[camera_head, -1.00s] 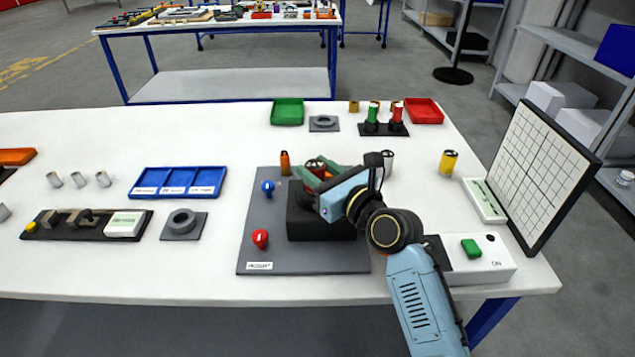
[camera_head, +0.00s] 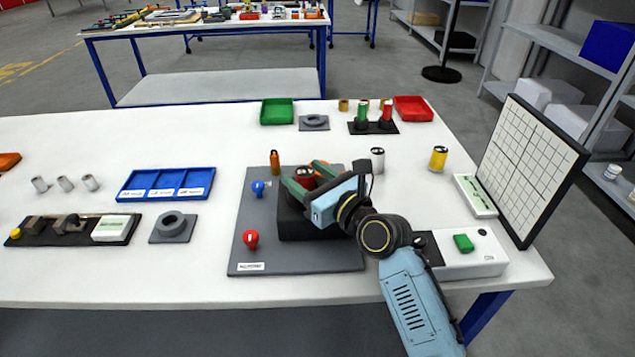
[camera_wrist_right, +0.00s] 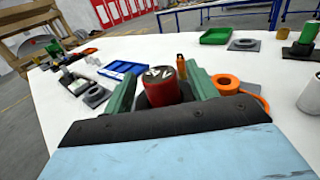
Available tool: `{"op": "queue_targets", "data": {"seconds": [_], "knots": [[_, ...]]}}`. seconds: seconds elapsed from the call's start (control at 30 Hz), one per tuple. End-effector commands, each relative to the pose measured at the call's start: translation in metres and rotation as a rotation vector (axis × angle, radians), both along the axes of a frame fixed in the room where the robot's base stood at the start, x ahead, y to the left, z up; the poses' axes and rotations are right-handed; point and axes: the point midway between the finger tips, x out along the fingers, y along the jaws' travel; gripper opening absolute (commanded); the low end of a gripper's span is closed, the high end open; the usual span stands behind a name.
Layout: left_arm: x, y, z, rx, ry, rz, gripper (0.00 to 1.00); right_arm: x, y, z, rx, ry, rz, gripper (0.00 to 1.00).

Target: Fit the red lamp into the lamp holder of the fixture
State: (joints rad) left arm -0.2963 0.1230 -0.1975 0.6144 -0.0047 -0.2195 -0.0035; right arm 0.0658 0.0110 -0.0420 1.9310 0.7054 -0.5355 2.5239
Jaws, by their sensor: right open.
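The red lamp (camera_head: 304,175), a short red cylinder with pale marks on its top, stands upright at the black block (camera_head: 305,226) of the grey fixture board (camera_head: 290,261). It also shows in the right wrist view (camera_wrist_right: 161,87). My right gripper (camera_head: 307,178) is open, its green fingers on either side of the lamp. In the wrist view a gap shows between the lamp and the right finger; contact on the left is unclear. The lamp's lower end and the holder's opening are hidden, so its seating cannot be told. My left gripper is not in view.
A red bulb-shaped piece (camera_head: 251,238) and a blue one (camera_head: 258,188) stand on the board's left. A white cylinder (camera_head: 377,160) and a yellow cylinder (camera_head: 438,158) stand behind. A white switch box (camera_head: 470,255) lies right of my arm. Table space at the front left is clear.

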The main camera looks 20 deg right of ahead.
Motion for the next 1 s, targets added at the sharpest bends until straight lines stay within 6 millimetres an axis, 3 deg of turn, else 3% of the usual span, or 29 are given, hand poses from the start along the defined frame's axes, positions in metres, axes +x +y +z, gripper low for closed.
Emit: {"op": "queue_targets", "data": {"seconds": [0.17,0.6,1.0], "knots": [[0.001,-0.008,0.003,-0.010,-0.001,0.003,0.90,-0.019,-0.007,0.001,-0.002,0.001,-0.001,0.57],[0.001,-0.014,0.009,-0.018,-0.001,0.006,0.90,-0.096,-0.038,0.001,-0.002,0.001,0.000,0.57],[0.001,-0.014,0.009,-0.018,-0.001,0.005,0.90,-0.112,-0.045,0.002,-0.001,-0.002,0.000,0.57]]}}
